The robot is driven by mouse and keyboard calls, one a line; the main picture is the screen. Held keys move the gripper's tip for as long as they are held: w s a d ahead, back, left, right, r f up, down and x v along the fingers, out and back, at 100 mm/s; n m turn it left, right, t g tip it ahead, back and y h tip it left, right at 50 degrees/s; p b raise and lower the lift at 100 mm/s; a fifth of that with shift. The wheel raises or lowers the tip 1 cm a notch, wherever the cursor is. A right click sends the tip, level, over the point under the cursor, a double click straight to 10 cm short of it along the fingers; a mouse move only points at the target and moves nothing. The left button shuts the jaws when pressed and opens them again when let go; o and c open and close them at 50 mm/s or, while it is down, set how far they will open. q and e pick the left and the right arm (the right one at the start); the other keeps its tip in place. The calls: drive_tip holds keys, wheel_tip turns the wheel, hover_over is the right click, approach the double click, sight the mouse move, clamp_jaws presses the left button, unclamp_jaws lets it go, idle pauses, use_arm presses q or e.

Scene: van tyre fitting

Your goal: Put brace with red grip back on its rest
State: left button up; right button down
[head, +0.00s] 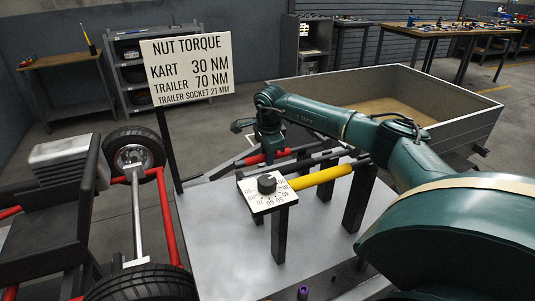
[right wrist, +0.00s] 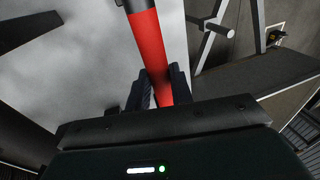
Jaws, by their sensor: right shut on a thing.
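The brace with the red grip (head: 280,154) lies roughly level over the far side of the grey table (head: 220,240). My right gripper (head: 268,150) reaches in from the right and is shut on the red grip. In the right wrist view the red grip (right wrist: 150,45) runs up between the two dark fingers of the gripper (right wrist: 160,88). Dark upright posts (head: 355,198) stand on the table near the brace. I cannot tell whether the brace touches its rest, as my arm and other tools overlap there. My left gripper is not in view.
A tool with a yellow grip (head: 325,176) and a white dial (head: 267,190) rests on posts in front of the brace. A torque sign (head: 188,68) stands behind left. A kart (head: 85,200) is at left, a grey trailer (head: 440,110) behind right. The table's front is largely clear.

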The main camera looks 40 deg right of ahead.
drive_tip(key=shift+f+b, duration=0.6)
drive_tip(key=shift+f, duration=0.45)
drive_tip(key=c, duration=1.3)
unclamp_jaws()
drive_tip(key=shift+o, duration=0.8)
drive_tip(key=shift+f, duration=0.1)
drive_tip(key=v, duration=1.3)
drive_tip(key=shift+r, duration=0.2)
